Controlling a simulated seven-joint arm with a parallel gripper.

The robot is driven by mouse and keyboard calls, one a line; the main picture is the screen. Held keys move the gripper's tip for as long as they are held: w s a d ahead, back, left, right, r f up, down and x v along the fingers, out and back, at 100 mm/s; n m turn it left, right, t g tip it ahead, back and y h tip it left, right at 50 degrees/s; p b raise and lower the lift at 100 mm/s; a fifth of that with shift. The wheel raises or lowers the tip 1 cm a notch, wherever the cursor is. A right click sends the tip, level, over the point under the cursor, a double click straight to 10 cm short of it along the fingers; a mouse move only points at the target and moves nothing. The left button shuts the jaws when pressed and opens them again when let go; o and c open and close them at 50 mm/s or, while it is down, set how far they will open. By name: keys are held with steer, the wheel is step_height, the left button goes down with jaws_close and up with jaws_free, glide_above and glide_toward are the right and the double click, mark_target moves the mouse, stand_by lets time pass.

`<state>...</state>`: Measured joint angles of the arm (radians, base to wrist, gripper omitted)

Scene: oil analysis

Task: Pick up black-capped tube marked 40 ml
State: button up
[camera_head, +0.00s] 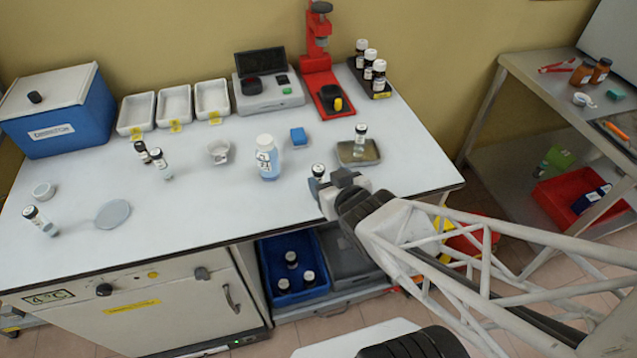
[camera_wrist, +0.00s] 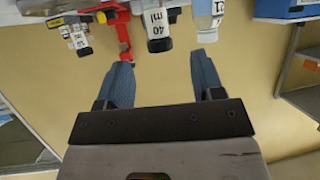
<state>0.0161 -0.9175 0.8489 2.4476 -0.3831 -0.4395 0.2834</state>
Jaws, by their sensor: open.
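The black-capped tube marked 40 ml (camera_wrist: 157,17) shows upside down at the top middle of the wrist view, its black cap (camera_wrist: 160,45) pointing down in the picture. It appears to be the tube (camera_head: 318,171) on the bench right by my gripper in the head view, its lower part hidden by the gripper. My gripper (camera_wrist: 160,62) is open and empty. In the wrist view the tube lies in line with the gap between the two blue-grey fingers. In the head view my gripper (camera_head: 324,192) is low over the front right of the bench.
A larger white-capped bottle (camera_head: 268,160) stands left of the tube. A red stand (camera_head: 318,75) and a tube rack (camera_head: 358,72) are farther back. The bench's front edge is close.

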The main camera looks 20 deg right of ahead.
mark_target(316, 167)
steer(key=shift+w, duration=0.1)
steer(key=shift+x, duration=1.2)
steer(key=shift+w+f, duration=0.1)
steer(key=shift+x, duration=2.5)
steer(key=shift+c, duration=0.2)
steer(key=c, duration=1)
